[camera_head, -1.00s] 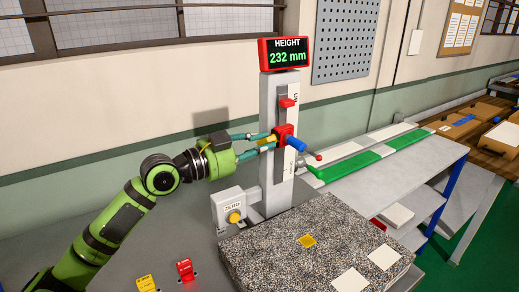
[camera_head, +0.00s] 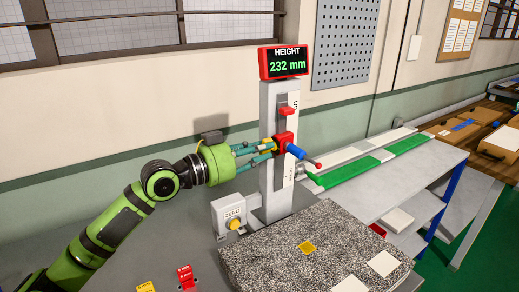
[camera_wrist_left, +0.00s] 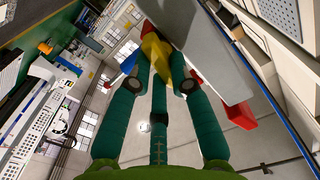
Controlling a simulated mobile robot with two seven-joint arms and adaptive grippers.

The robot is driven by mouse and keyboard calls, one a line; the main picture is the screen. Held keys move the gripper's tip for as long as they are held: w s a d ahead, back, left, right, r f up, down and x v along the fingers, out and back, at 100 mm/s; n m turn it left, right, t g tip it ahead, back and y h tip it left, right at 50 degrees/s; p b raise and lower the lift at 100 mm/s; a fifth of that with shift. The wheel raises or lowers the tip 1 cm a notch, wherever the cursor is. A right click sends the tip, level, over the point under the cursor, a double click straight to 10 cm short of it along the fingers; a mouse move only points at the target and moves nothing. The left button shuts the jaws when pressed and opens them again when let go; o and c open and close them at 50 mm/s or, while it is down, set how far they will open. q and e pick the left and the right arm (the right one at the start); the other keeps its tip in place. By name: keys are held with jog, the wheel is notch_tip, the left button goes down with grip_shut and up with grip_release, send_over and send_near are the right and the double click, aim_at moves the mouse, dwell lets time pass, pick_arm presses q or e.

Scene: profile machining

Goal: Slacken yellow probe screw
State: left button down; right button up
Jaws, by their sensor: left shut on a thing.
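The height gauge column (camera_head: 268,190) stands behind the granite plate, with a display (camera_head: 285,63) reading 232 mm. A red probe carriage (camera_head: 284,141) sits on the column, with a blue probe arm (camera_head: 296,152) ending in a small red ball. The yellow probe screw (camera_wrist_left: 153,48) sticks out of the carriage's left side. My left gripper (camera_head: 264,147) reaches in from the left and is shut on the yellow screw. In the left wrist view its teal fingers close around the screw, partly hiding it. My right gripper is out of view.
A ZERO box with a yellow button (camera_head: 233,224) is at the column's foot. Red (camera_head: 186,277) and yellow blocks lie at the front. A shelf with green and white strips (camera_head: 405,143) stands right.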

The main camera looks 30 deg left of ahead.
pick_arm(q)
jog(key=shift+r, duration=0.1)
dwell(0.4)
jog(key=c, duration=1.1)
grip_release()
jog(key=v, duration=1.2)
